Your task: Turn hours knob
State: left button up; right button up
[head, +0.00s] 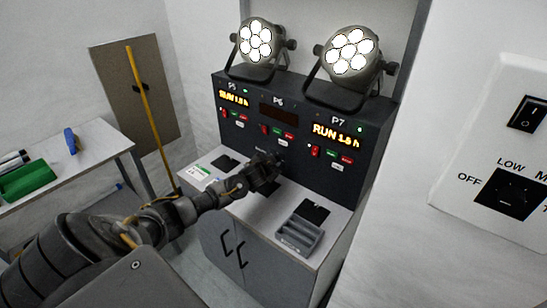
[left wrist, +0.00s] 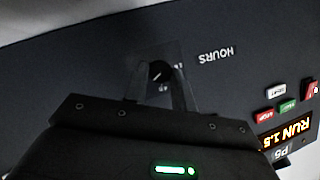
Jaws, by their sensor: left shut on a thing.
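The hours knob (left wrist: 161,72) is a small black round knob with a pale pointer line. It sits on the dark panel (left wrist: 75,60) beside the upside-down word HOURS (left wrist: 216,54) in the left wrist view. My left gripper (left wrist: 157,82) reaches the panel with its two fingers on either side of the knob and is shut on it. In the head view my left gripper (head: 268,166) is at the lower front of the dark panel (head: 355,178) and hides the knob. My right gripper is not in view.
Two lit par cans (head: 258,40) (head: 350,52) stand on the panel housing. Displays P5 (head: 234,97) and P7 (head: 337,134) are lit; P6 (head: 279,113) is dark. A grey tray (head: 299,235) stands on the counter. A white switch plate (head: 500,150) is at right.

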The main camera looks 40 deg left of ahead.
pick_arm(q)
jog(key=n+h+p, duration=0.2)
jog(key=shift+a+r+p, duration=0.2)
jog(key=shift+a+p, duration=0.05)
jog(key=shift+p, duration=0.1)
jog(key=shift+a+n+h+p, duration=0.15)
jog(key=shift+n+h+p, duration=0.35)
jog(key=shift+n+h, duration=0.4)
jog(key=shift+a+f+n+h, duration=0.1)
jog(key=shift+f+n+h, duration=0.05)
jog(key=shift+n+h, duration=0.55)
jog(key=shift+a+n+h+b, duration=0.1)
jog(key=shift+n+h+b, duration=0.3)
jog(key=shift+n+h, duration=0.5)
jog(key=o, duration=1)
jog(key=shift+s, duration=0.1)
